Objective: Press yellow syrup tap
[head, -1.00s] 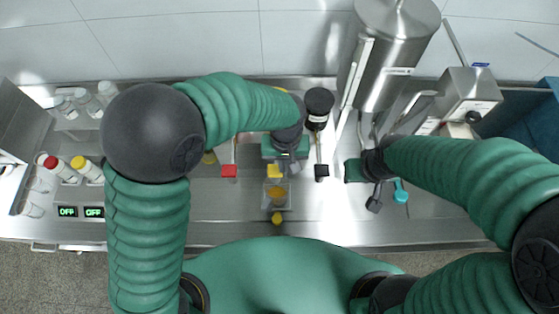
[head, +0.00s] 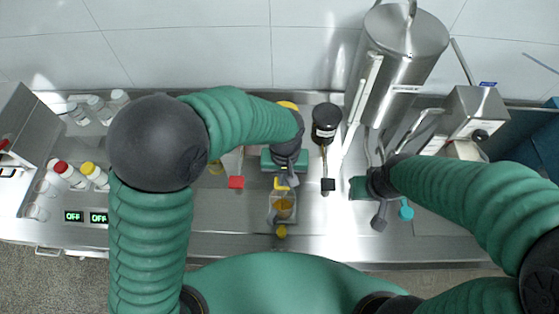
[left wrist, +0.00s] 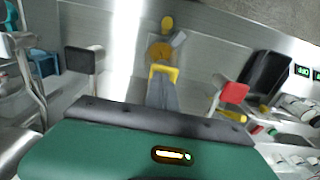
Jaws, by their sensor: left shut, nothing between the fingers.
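The yellow syrup tap (head: 281,185) has a yellow handle at the centre of the counter, behind a clear container with amber contents (head: 283,208). The tap (left wrist: 164,70) also shows in the left wrist view, just beyond my fingertips. My left gripper (head: 284,175) is shut and empty, reaching down right at the yellow handle. Its grey fingers (left wrist: 162,92) overlap the handle's lower edge in the left wrist view; I cannot tell whether they touch. My right gripper (head: 379,219) hangs over the counter to the right, and its jaw opening is unclear.
A red tap (head: 236,182) stands left of the yellow one and a black tap (head: 328,184) right. A black-capped bottle (head: 326,122) stands behind the black tap. A large steel vessel (head: 400,50) is at the back right. Several bottles (head: 75,175) stand at the left.

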